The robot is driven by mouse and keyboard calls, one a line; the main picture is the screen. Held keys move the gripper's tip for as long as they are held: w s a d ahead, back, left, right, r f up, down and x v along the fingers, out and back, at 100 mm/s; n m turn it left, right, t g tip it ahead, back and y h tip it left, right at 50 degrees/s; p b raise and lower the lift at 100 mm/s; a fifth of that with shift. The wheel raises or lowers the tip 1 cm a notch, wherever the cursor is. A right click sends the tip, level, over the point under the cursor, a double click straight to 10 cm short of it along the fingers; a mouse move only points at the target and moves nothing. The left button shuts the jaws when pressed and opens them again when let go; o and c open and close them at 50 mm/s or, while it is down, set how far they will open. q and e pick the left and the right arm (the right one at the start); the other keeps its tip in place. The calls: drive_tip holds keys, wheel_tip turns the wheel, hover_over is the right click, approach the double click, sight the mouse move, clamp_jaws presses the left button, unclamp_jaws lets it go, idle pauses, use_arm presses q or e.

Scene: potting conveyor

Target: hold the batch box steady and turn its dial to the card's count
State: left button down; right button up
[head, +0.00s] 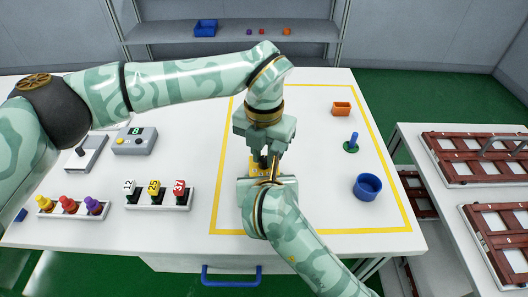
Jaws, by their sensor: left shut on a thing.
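A small yellow thing (255,169) lies on the white table between my two grippers. It is mostly hidden by them, and I cannot tell whether it is the batch box. My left gripper (263,162) reaches down onto it from above and is shut on it. My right gripper (270,176) comes in from the front, its fingertips close to the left gripper's; its jaws are too covered to read. No dial is visible there. A grey box with a green display and a yellow button (134,141) stands at the left. A rack (159,206) holds pieces marked 12, 25 and 37.
A yellow outline marks the table area around my grippers. A rack of coloured knobs (73,208) stands front left.

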sight(264, 158)
use_arm(q)
drive_tip(key=c, duration=1.3)
unclamp_jaws()
drive_tip(key=shift+o, duration=0.2)
wheel_tip(264, 158, up, 12)
